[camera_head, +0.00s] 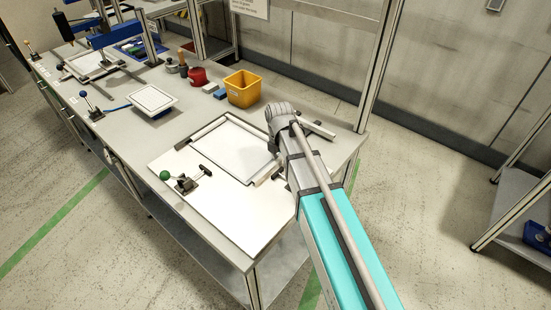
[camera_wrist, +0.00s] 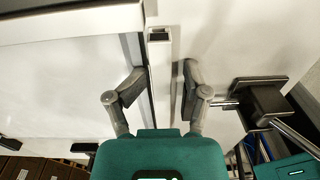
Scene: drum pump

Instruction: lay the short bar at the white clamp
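In the wrist view, my gripper (camera_wrist: 160,85) is open, with one finger on each side of a pale bar with a hollow end (camera_wrist: 160,75). I cannot tell whether this is the short bar. A dark clamp with a metal rod (camera_wrist: 258,100) stands right of the fingers. In the head view, my arm reaches over the right side of the white board (camera_head: 220,215) and hides the fingertips. A light bar (camera_head: 318,129) shows just right of my wrist. A green-knobbed clamp (camera_head: 178,182) stands at the board's left. I cannot make out a white clamp.
A framed white panel (camera_head: 232,150) lies on the board. Behind it on the table (camera_head: 190,115) are a yellow bin (camera_head: 243,90), a red pot (camera_head: 197,77) and a blue block (camera_head: 220,93). A blue-knobbed clamp (camera_head: 92,108) stands farther left. An upright post (camera_head: 378,65) rises behind the table.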

